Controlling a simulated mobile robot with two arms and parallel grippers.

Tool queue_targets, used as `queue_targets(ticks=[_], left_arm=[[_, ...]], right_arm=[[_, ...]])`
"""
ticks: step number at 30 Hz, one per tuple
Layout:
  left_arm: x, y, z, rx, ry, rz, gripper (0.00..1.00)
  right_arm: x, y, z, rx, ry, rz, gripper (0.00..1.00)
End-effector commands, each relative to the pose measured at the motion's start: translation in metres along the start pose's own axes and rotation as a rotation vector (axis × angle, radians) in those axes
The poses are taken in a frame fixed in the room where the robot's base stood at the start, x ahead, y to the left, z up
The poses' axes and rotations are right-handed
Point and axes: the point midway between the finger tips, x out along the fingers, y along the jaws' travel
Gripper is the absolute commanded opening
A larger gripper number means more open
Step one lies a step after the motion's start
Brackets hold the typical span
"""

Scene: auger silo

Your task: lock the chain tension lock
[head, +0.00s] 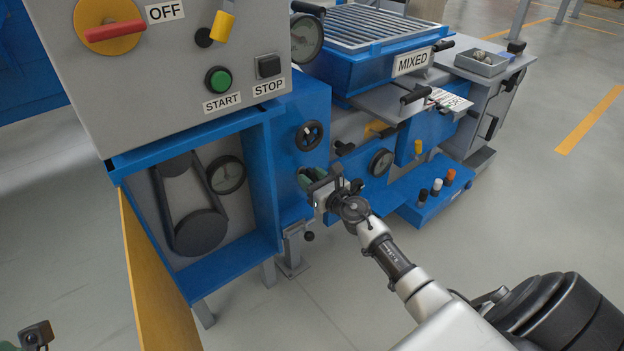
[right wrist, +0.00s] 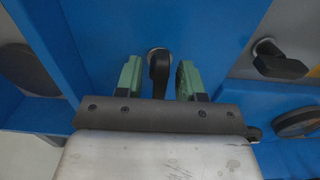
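A black lever (right wrist: 159,72) on a round pale pivot stands out from the blue panel in the right wrist view; it appears to be the chain tension lock. It points toward my gripper. My right gripper (right wrist: 158,80) has its two green fingers apart, one on each side of the lever, with a visible gap on both sides. In the head view my right gripper (head: 315,182) is at the blue panel right of the chain drive (head: 200,232), and hides the lever. Part of my left gripper (head: 36,337) shows at the bottom left corner; its fingers are mostly cut off.
A control box with START and STOP buttons (head: 218,80) is above the chain drive. An open yellow door (head: 150,270) stands at its left. Another black handle (right wrist: 278,62) lies right of the lever.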

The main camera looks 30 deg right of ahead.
Motion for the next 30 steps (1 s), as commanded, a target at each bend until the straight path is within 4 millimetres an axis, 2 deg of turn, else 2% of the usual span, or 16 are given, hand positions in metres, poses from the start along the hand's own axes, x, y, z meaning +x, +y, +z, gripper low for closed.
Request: queue_targets(ticks=[4, 9, 11, 12, 22, 30], left_arm=[[0.0007, 0.0000, -0.0002, 0.000, 0.002, 0.000, 1.00], [0.0007, 0.0000, -0.0002, 0.000, 0.002, 0.000, 1.00], [0.0008, 0.0000, -0.0002, 0.000, 0.002, 0.000, 1.00], [0.0007, 0.0000, -0.0002, 0.000, 0.002, 0.000, 1.00], [0.0024, -0.0002, -0.0009, 0.000, 0.002, -0.001, 1.00], [0.0006, -0.0002, -0.0031, -0.002, -0.014, -0.011, 1.00]], right_arm=[[-0.0002, 0.0001, -0.0001, 0.001, 0.000, 0.000, 0.37], [-0.0004, 0.0001, -0.0001, 0.001, 0.000, 0.000, 0.11], [-0.0004, 0.0001, -0.0001, 0.001, 0.000, 0.000, 0.02], [-0.0005, 0.0001, -0.0001, 0.001, 0.000, 0.000, 0.00], [-0.0006, -0.0003, 0.0004, 0.060, 0.001, 0.000, 0.00], [-0.0006, -0.0016, 0.0010, 0.246, 0.001, 0.000, 0.00]])
